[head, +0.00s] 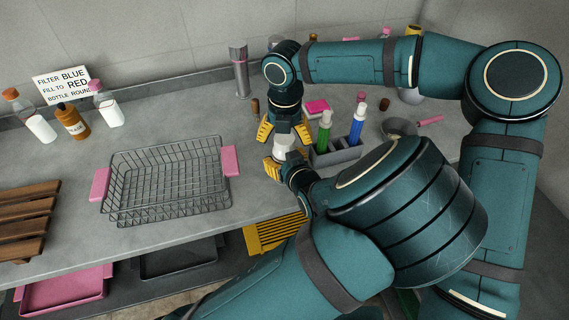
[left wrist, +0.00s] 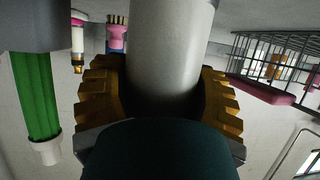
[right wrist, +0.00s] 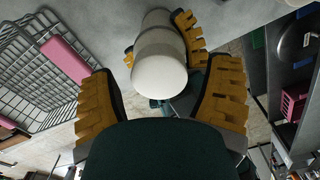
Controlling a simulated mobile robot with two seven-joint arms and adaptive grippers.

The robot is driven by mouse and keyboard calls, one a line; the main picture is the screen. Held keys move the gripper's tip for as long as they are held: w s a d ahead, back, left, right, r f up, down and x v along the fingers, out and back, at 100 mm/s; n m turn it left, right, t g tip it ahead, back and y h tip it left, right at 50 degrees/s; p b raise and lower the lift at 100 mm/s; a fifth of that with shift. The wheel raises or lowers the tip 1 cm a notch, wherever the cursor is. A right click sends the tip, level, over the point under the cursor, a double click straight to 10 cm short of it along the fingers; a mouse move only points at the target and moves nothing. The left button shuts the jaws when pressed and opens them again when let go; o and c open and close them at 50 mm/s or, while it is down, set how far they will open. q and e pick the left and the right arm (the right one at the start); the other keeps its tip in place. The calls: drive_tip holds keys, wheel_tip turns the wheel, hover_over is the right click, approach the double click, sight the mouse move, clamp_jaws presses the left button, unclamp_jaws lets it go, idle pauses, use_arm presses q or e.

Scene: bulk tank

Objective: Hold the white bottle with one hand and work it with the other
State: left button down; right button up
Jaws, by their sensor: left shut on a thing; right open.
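The white bottle (head: 285,143) is above the counter beside the grey rack. My left gripper (head: 276,166) is shut on it from the front. In the left wrist view the bottle's pale cylinder (left wrist: 165,60) sits between the two yellow fingers. My right gripper (head: 284,132) points down over the bottle's top end, open. In the right wrist view its fingers stand wide apart either side of the round white end (right wrist: 160,75), with gaps and no visible contact. The left gripper's fingers show beyond it. The bottle's lower end is hidden in the head view.
A wire basket (head: 150,187) with pink handles stands to the left. The grey rack (head: 337,155) holds a green bottle (head: 324,130) and a blue bottle (head: 357,123) close on the right. Several bottles and a sign (head: 62,84) line the back left.

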drive_tip(key=shift+r, duration=1.9)
drive_tip(key=o, duration=0.4)
drive_tip(key=shift+c, duration=0.2)
drive_tip(key=shift+r, duration=0.1)
wheel_tip(320, 180, up, 12)
use_arm(q)
unclamp_jaws()
